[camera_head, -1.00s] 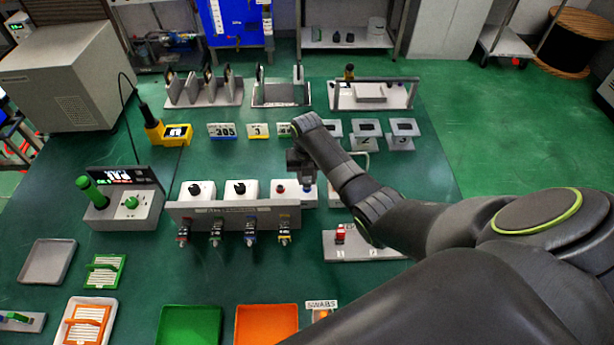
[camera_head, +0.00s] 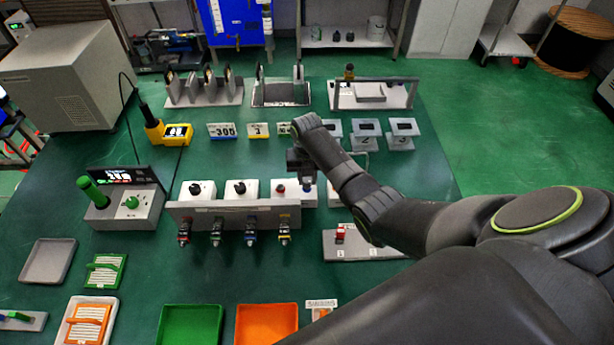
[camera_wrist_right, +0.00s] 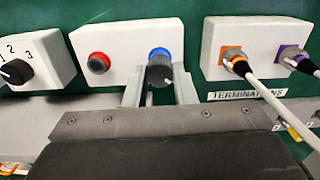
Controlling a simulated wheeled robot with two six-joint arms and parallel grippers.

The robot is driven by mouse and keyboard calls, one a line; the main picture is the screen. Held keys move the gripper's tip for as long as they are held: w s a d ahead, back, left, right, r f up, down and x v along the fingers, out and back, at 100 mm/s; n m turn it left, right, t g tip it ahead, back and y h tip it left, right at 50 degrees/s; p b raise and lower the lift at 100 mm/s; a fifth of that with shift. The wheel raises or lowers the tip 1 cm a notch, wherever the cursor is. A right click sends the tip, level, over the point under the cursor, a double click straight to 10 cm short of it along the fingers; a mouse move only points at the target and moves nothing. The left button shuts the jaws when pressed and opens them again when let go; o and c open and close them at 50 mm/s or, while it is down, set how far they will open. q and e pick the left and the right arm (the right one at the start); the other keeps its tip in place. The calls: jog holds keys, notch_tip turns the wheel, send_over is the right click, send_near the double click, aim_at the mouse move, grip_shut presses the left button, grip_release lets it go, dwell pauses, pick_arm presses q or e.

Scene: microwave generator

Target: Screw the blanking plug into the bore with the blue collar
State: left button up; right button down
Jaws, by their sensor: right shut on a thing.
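The blue collar (camera_wrist_right: 160,52) sits on the right side of a white box (camera_wrist_right: 127,50) in the right wrist view. A dark plug (camera_wrist_right: 159,77) with a rounded body is at the blue collar, in line with it. The collar's upper rim shows above the plug, and the bore is hidden behind it. My right gripper (camera_wrist_right: 160,88) is shut on the plug, with pale fingers on either side. How deep the plug sits cannot be told. In the head view my right gripper (camera_head: 301,163) is over this box, partly hidden by its own arm. My left gripper is not in view.
A red collar (camera_wrist_right: 99,62) is left of the blue one. A box with a rotary knob (camera_wrist_right: 15,71) stands further left. Cabled orange (camera_wrist_right: 233,58) and purple (camera_wrist_right: 290,54) connectors are close on the right. A grey panel (camera_head: 235,218) stands in front of the boxes.

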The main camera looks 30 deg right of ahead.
jog(key=shift+f+b, duration=0.3)
jog(key=shift+f, duration=0.2)
jog(key=c, duration=1.1)
grip_release()
notch_tip(320, 180, up, 11)
jog(key=b, duration=0.1)
notch_tip(320, 180, up, 5)
jog(key=p, duration=0.2)
send_over(307, 180)
jog(key=shift+r+p, duration=0.5)
jog(key=shift+r, duration=0.3)
jog(key=shift+f, duration=0.1)
